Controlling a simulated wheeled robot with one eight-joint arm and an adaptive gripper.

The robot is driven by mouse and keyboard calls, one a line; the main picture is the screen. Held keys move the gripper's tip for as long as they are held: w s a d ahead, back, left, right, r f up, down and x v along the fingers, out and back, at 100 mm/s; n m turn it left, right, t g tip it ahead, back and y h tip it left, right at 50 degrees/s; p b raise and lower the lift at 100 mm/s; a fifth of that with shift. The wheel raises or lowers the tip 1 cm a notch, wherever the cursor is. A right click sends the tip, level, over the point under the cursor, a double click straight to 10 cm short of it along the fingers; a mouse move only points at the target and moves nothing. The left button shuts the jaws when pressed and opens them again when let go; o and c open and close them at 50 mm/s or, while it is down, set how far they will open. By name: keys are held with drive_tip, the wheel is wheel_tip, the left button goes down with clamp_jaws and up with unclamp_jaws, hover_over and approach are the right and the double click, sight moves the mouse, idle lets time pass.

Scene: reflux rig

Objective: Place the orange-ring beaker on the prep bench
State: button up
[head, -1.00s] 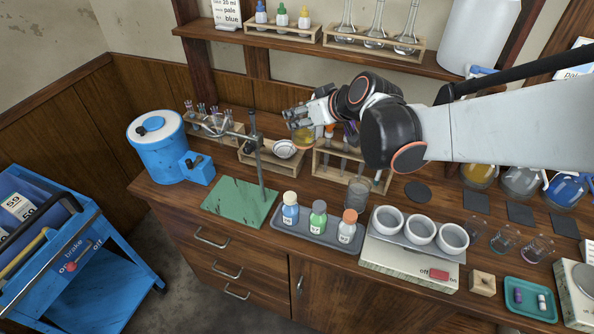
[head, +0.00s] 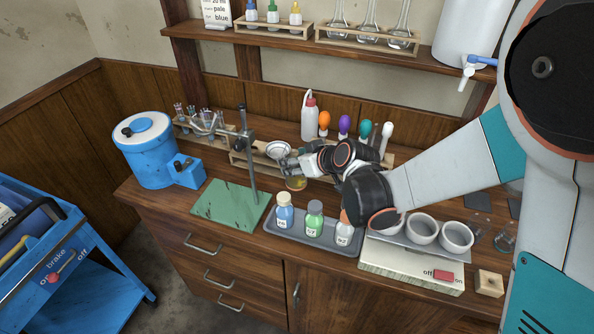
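A small glass beaker (head: 295,183) with amber liquid is at my gripper's fingers, low over the wooden prep bench (head: 150,193), between the green stand base and the bottle tray. It looks like the orange-ring beaker, but its ring is too small to make out. My gripper (head: 288,167) appears shut on its upper part; the fingers and wrist partly hide it. I cannot tell whether its bottom touches the bench.
A clamp stand on a green base (head: 230,204) stands left of the beaker. A grey tray (head: 275,228) with several capped bottles is in front. A wooden rack (head: 240,160) and a white bottle (head: 309,120) are behind. My arm covers the right side.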

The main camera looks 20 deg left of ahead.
drive_tip(key=shift+f+b, duration=0.45)
drive_tip(key=shift+f, duration=1.25)
drive_tip(key=shift+f, duration=0.15)
drive_tip(key=o, duration=1.2)
drive_tip(key=shift+o, duration=0.2)
drive_tip(key=shift+r, duration=0.25)
drive_tip(key=p+v, duration=0.3)
drive_tip(key=v, duration=0.9)
drive_tip(key=shift+f, duration=0.1)
